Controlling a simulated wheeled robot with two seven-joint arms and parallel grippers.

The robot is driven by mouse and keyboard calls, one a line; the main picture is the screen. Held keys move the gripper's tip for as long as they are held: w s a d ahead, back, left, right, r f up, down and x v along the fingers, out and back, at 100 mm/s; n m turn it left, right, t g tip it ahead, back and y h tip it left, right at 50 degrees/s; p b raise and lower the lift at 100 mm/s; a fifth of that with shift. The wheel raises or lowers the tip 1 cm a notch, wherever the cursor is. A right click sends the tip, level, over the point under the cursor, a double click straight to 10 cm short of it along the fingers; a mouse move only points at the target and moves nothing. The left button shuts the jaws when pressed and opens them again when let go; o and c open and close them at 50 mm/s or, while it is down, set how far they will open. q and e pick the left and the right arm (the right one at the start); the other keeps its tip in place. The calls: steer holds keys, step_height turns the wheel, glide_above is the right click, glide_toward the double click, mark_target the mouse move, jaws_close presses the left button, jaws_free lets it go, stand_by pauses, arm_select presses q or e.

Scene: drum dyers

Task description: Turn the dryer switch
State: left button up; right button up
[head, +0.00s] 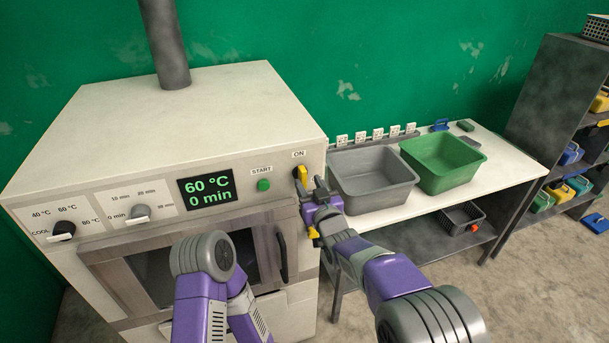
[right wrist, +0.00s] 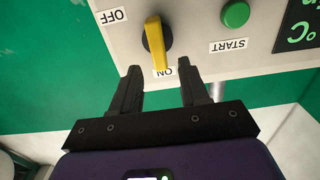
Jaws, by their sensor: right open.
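The dryer switch (head: 301,173) is a yellow handle on a round black base at the right end of the dryer's front panel. In the right wrist view, which is upside down, the yellow handle (right wrist: 156,45) points at the ON label (right wrist: 164,72); the OFF label (right wrist: 111,16) is off to its side. My right gripper (head: 311,187) is open and empty, close to the switch. In the right wrist view its two fingertips (right wrist: 159,77) lie on either side of the handle's end, with no visible contact. My left arm shows, but its gripper does not.
The dryer (head: 190,110) has a display (head: 206,190) reading 60 °C and 0 min, a green START button (head: 264,185) and two knobs (head: 62,230). A table at right bears a grey bin (head: 372,180) and a green bin (head: 442,160). Shelves (head: 560,100) stand far right.

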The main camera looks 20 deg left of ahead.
mark_target(304, 176)
steer(key=shift+p+x, duration=0.35)
steer(key=shift+x, duration=1.8)
steer(key=shift+c, duration=0.2)
jaws_close()
